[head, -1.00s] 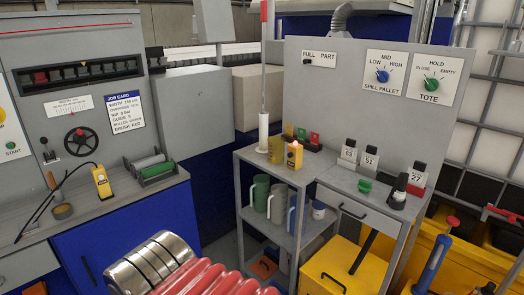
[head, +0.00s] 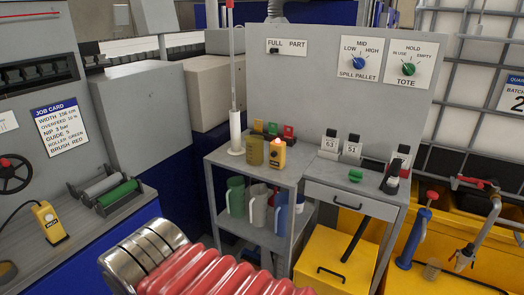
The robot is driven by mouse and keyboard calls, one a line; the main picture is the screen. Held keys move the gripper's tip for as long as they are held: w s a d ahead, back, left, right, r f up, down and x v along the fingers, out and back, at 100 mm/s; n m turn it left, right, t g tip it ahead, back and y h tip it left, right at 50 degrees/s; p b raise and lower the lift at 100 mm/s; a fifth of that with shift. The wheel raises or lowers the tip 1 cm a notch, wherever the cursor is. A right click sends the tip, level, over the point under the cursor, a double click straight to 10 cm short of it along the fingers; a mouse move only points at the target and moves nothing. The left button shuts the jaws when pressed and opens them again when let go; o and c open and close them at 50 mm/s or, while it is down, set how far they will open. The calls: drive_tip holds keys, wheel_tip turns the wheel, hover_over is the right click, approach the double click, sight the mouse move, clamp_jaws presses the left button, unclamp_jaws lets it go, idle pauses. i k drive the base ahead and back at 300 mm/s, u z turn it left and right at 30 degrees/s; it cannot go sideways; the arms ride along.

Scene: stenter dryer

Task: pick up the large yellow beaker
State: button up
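My gripper is not in the head view, so I see nothing held.
Green (head: 236,196), pale (head: 257,204) and blue (head: 281,212) jugs stand on the lower shelf. A white post (head: 235,132) rises just left of the beaker. Numbered bottles (head: 330,145) and a green knob (head: 355,175) are to the right. A yellow bin (head: 330,270) stands below.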

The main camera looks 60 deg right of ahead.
sight(255, 150)
drive_tip(key=z, duration=0.6)
drive_tip(key=i, duration=0.9)
drive_tip(key=z, duration=0.55)
